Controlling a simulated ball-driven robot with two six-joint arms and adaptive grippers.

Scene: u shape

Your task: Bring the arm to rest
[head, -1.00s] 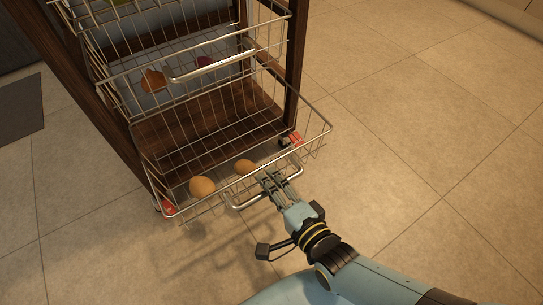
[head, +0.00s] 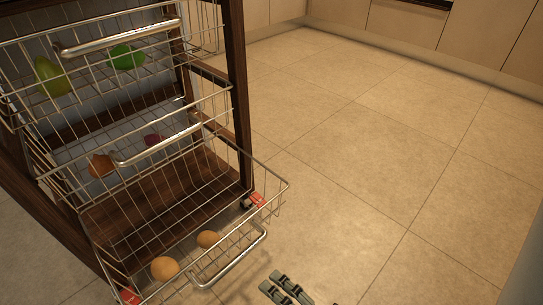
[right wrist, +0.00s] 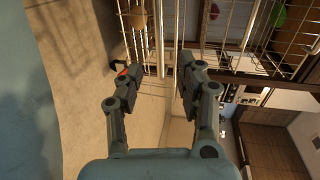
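My right gripper (head: 272,281) shows at the bottom edge of the head view, to the right of the lowest basket's handle and apart from it in the picture. In the right wrist view its two fingers (right wrist: 158,72) stand apart with nothing held between them. The rest of the right arm is mostly out of the head view. My left gripper is in neither view.
A dark wood rack holds wire baskets; the lowest basket (head: 284,190), pulled out, contains two round orange-brown items (head: 165,268). A green item (head: 126,57) lies in an upper basket. Tiled floor (head: 370,150) to the right is clear up to the cabinets (head: 420,25).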

